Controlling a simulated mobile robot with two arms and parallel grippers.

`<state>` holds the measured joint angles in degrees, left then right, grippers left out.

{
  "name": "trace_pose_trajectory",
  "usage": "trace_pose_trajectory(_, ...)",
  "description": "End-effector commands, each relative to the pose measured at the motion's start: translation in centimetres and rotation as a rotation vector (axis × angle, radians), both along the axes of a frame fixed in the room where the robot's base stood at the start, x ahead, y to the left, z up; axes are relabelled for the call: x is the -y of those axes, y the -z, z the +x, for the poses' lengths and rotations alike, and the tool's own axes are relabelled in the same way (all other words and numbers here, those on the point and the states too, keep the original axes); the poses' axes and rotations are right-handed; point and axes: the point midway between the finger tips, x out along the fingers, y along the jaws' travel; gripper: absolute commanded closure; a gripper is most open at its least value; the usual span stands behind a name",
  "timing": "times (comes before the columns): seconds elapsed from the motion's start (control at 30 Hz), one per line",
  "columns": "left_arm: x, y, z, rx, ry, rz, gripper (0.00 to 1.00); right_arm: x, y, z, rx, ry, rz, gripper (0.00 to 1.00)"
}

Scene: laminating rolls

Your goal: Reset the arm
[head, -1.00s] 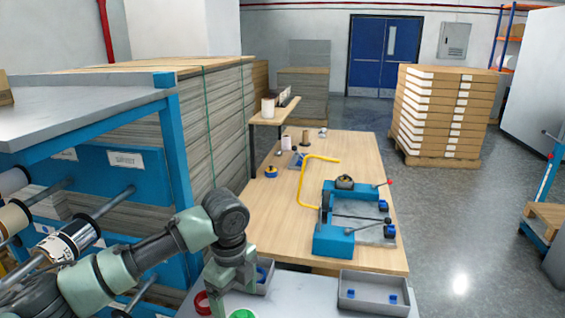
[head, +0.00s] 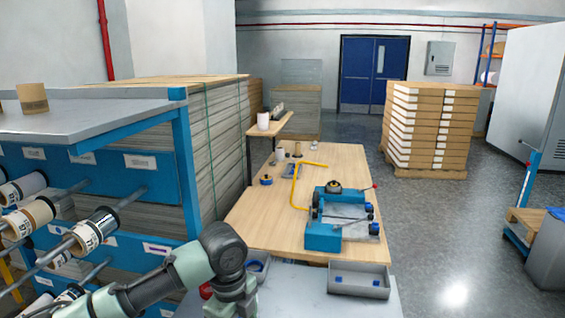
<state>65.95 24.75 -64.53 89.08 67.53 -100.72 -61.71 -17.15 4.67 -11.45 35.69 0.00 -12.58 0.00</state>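My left arm (head: 190,268) comes in from the lower left, with its dark rounded wrist joint bent downward. The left gripper (head: 232,302) hangs below that joint at the bottom edge, over the left part of the grey work surface (head: 290,300). Its fingertips are cut off by the frame, so I cannot see whether it is open or holds anything. My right arm and gripper are not in view.
A blue rack with rolls on rods (head: 95,228) stands close on the left. A wooden table (head: 265,215) carries a blue device (head: 325,236). Open floor lies right.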

Motion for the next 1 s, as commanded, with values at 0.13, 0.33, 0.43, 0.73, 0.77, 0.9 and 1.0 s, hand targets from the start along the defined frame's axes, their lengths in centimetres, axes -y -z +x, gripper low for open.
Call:
trace_pose_trajectory(0.13,1.4,1.8,-1.4,-0.001,-0.026,-0.035,0.17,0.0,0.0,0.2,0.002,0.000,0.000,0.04)
trace_pose_trajectory(0.33,3.9,4.6,-4.0,-0.002,-0.104,-0.110,0.17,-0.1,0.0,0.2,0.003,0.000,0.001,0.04)
trace_pose_trajectory(0.43,5.2,6.0,-5.7,-0.003,-0.172,-0.163,0.17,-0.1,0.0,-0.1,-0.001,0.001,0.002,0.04)
trace_pose_trajectory(0.73,7.0,10.4,-12.6,-0.024,-0.663,-0.390,0.17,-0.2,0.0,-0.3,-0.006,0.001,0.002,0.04)
trace_pose_trajectory(0.77,6.7,10.7,-13.3,-0.026,-0.732,-0.408,0.17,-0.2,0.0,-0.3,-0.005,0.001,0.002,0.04)
trace_pose_trajectory(0.9,3.5,12.2,-16.4,-0.023,-1.074,-0.450,0.17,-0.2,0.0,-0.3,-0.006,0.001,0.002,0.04)
trace_pose_trajectory(1.0,0.8,13.0,-18.2,-0.008,-1.269,-0.446,0.17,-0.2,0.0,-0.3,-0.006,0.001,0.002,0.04)
